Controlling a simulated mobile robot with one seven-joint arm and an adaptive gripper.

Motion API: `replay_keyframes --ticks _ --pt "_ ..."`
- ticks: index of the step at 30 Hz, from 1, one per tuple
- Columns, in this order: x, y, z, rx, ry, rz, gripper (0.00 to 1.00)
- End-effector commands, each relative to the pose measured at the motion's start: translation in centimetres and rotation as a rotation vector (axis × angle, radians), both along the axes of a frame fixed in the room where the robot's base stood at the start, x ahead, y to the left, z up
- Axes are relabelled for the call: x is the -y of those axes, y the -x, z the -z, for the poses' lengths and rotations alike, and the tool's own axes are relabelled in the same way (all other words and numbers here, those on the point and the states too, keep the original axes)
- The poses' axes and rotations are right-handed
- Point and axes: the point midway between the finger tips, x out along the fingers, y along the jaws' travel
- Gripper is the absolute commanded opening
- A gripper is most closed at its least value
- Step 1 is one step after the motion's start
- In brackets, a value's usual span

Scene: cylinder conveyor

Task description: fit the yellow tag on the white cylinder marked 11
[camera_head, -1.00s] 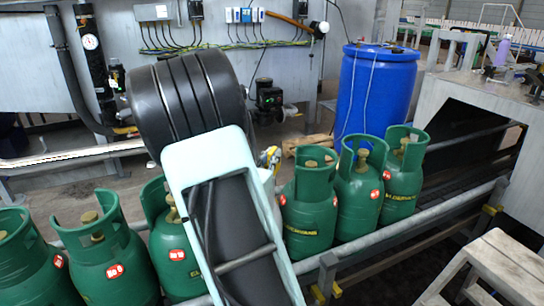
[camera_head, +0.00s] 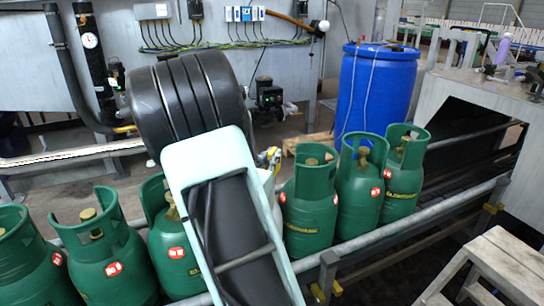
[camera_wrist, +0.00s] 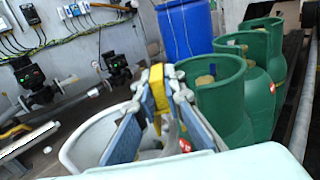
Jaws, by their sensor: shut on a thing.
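My gripper (camera_wrist: 157,82) has blue-padded fingers that close together around the yellow tag (camera_wrist: 157,92). The tag stands upright between the fingertips. The white cylinder (camera_wrist: 82,150) is below, with its round collar open at the top. The fingers and tag overlap the collar's far right part in the wrist view; I cannot tell whether the tag touches the cylinder or its valve. In the head view my arm hides most of the white cylinder, and only a pale strip (camera_head: 267,188) shows beside the arm. A bit of my gripper (camera_head: 271,158) shows there. No number is readable on the white cylinder.
Green cylinders with red labels stand in the row on both sides, the closest right one (camera_head: 310,215) beside the white cylinder. It also shows in the wrist view (camera_wrist: 222,98). A metal rail (camera_head: 400,238) runs in front. A blue barrel (camera_head: 378,90) stands behind.

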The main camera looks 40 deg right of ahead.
Motion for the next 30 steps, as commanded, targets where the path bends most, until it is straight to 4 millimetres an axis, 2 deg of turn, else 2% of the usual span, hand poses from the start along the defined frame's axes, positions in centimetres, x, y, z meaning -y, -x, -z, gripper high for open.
replay_keyframes --ticks 30 --pt "0.0 0.0 2.7 0.0 0.0 0.0 0.0"
